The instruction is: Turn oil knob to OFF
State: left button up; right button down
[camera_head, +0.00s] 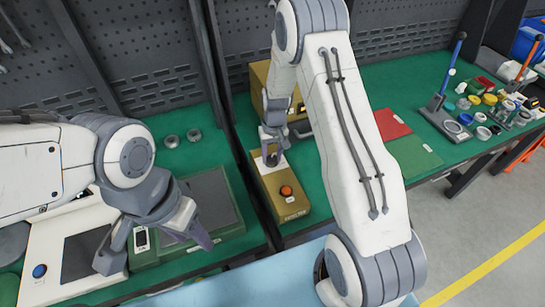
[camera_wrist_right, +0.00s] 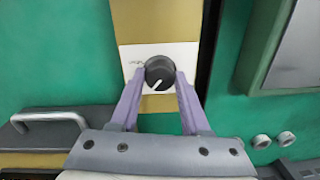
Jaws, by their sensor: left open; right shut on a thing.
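The oil knob (camera_wrist_right: 160,70) is a round black dial with a white pointer line, on a white plate of the yellow unit (camera_wrist_right: 143,25). Its pointer aims to the lower left in the right wrist view. The plate's lettering is too small to read. My right gripper (camera_wrist_right: 160,80) is shut on the knob, one purple finger at each side. In the head view, my right gripper (camera_head: 272,154) reaches down onto the back of the yellow unit (camera_head: 270,194) and partly hides the knob. My left gripper (camera_head: 155,248) is open and empty, at the left above the bench.
An orange button (camera_head: 286,191) sits on the front of the yellow unit. A green-framed device (camera_head: 232,228) and a white device (camera_head: 40,240) lie below my left arm. A red mat (camera_head: 391,124) and several small coloured parts stand to the right.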

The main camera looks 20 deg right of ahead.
aim_at(273, 156)
jog(key=n+b, duration=0.1)
jog(key=n, duration=0.3)
jog(key=shift+n+b, duration=0.55)
jog(key=shift+n, duration=1.65)
jog(key=shift+c, duration=1.9)
grip_release()
notch_tip(273, 156, up, 11)
jog(key=b, duration=0.1)
jog(key=shift+w+d+f+b, duration=0.2)
jog(key=shift+b, duration=0.15)
